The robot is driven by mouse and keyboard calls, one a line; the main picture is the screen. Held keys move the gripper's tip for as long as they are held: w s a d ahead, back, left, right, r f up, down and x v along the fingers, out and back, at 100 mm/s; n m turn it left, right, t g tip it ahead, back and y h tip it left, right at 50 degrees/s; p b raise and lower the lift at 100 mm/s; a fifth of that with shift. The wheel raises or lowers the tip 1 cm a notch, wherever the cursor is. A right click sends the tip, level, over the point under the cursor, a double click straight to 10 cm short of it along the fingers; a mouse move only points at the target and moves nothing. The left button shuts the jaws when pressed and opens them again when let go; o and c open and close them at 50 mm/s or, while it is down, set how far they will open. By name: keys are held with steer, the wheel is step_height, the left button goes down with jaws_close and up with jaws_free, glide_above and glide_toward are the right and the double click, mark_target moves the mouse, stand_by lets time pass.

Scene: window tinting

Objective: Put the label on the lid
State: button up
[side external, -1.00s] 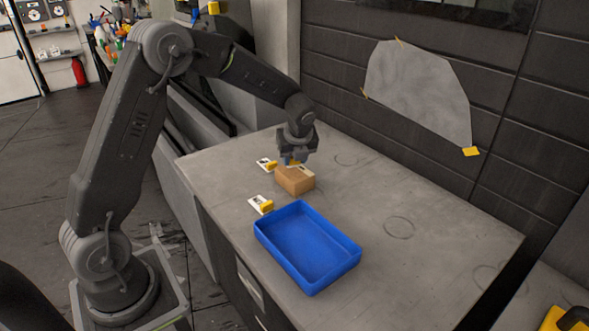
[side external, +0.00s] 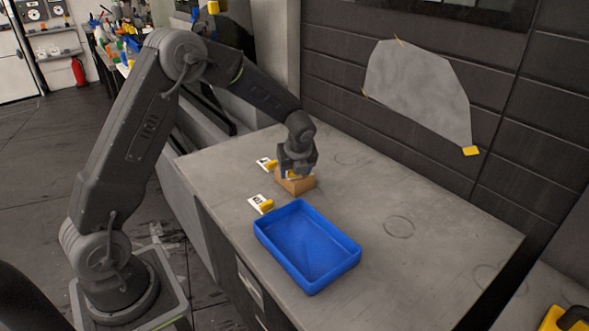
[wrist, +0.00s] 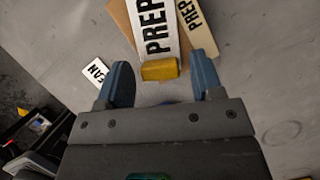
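The brown box (side external: 297,186), whose top is the lid, stands on the bench under my gripper (side external: 291,178). In the wrist view, a white label reading PREP (wrist: 157,32) lies over the brown lid (wrist: 121,14). Its yellow tab (wrist: 160,69) is between my blue fingers (wrist: 160,76), with a narrow gap on each side, so they look open around it. I cannot tell whether the label fully touches the lid. The gripper hides most of the box top in the side view.
Two white labels with yellow tabs lie on the bench, one behind (side external: 265,164) and one nearer (side external: 260,203). One reading EAN (wrist: 96,72) shows in the wrist view. A blue tray (side external: 263,242) stands in front of the box. The bench to the right is clear.

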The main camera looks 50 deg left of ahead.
steer(key=v, duration=1.2)
steer(key=s+d+r+n+t+h, duration=0.1)
steer(key=s+d+r+n, duration=0.25)
steer(key=s+n, duration=0.2)
steer(key=s+d+r+n+t+h, duration=0.1)
steer(key=s+d+r+n, duration=0.2)
steer(key=s+r+n, duration=0.25)
steer(key=s+d+n+t+h, duration=0.1)
steer(key=s+d+n, duration=0.1)
steer(key=s+n, duration=0.3)
steer(key=s+d+f+n+h, duration=0.1)
steer(key=s+d+n, duration=0.2)
steer(key=s+n, duration=0.3)
steer(key=s, duration=0.3)
steer(key=shift+s+n+t, duration=0.3)
steer(key=shift+t, duration=0.1)
